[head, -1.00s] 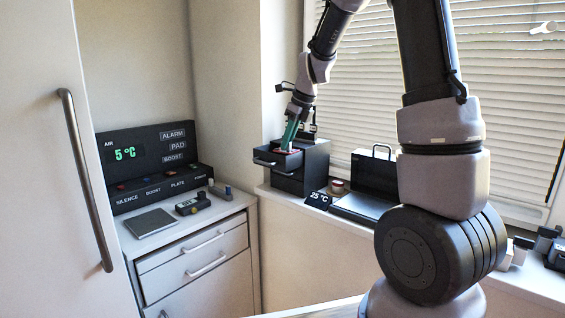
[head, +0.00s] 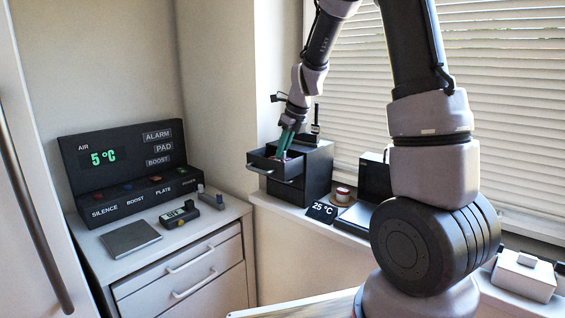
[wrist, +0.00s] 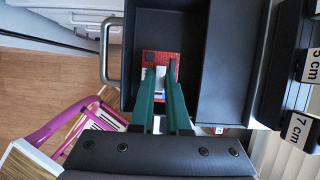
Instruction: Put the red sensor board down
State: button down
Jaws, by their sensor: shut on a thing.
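The red sensor board (wrist: 147,57) lies between the green fingertips of my gripper (wrist: 160,75) in the wrist view. My gripper is shut on it, and the board sits over or in the open dark drawer (wrist: 155,22). Whether the board touches the drawer floor I cannot tell. In the head view my gripper (head: 284,153) points down into the pulled-out top drawer (head: 262,160) of the black cabinet (head: 313,172). The drawer's front wall hides most of the board there.
A control panel (head: 125,165) stands at left. A magenta frame (wrist: 60,125) shows beside the drawer in the wrist view.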

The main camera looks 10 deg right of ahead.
aim_at(285, 155)
jog(key=shift+f, duration=2)
jog(key=shift+f, duration=0.1)
jog(key=c, duration=0.9)
grip_release()
jog(key=v, duration=1.2)
jog(key=s+d+r+n+t, duration=0.1)
jog(key=s+r+n, duration=0.3)
jog(key=s+n, duration=0.7)
jog(key=s+r+n+t, duration=0.2)
jog(key=s+r+n, duration=0.3)
jog(key=s+n, duration=0.7)
jog(key=shift+s+d+r+n+h, duration=0.2)
jog(key=shift+d+n+h, duration=0.2)
jog(key=shift+n, duration=0.5)
